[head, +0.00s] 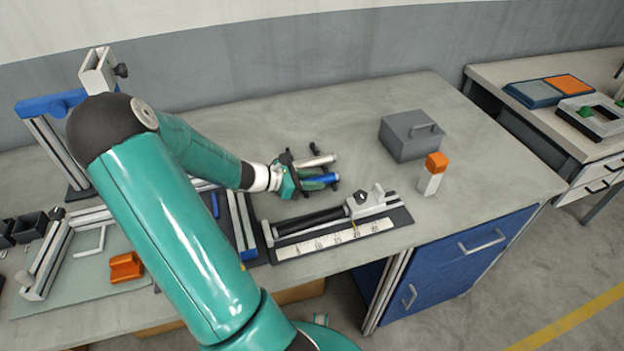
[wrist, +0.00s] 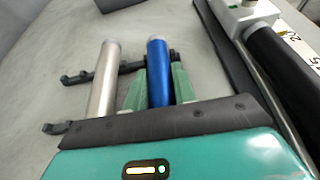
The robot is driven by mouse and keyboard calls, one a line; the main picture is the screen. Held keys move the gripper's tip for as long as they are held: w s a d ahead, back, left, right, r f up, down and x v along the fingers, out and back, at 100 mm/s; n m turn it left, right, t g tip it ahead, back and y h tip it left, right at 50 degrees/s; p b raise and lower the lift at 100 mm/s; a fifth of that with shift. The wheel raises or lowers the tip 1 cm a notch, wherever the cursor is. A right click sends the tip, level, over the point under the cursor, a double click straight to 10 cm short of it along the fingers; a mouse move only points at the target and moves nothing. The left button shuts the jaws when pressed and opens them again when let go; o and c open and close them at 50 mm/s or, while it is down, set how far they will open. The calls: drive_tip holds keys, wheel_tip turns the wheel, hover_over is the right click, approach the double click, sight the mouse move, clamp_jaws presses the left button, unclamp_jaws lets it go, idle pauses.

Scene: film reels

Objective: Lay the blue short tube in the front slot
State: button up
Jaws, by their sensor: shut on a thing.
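The blue short tube (wrist: 158,75) is between the two green fingers of my gripper (wrist: 159,88), which are shut on it. In the head view the blue tube (head: 320,178) sticks out to the right of my gripper (head: 304,180). A dark notched rack (wrist: 75,78) lies beneath, made of two bars; it also shows in the head view (head: 315,149). A silver tube (wrist: 103,82) lies across the rack, left of and roughly parallel to the blue one. My gripper hides much of the rack, and I cannot tell whether the blue tube touches it.
A measuring fixture with a white scale (head: 334,240) lies close in front of my gripper. The bench behind the rack is clear.

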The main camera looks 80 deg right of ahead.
drive_tip(key=o, duration=1)
drive_tip(key=shift+r, duration=0.2)
drive_tip(key=v, duration=1.1)
drive_tip(key=shift+w, duration=0.25)
drive_tip(key=shift+w+a+r, duration=0.15)
drive_tip(key=shift+w+a, duration=0.05)
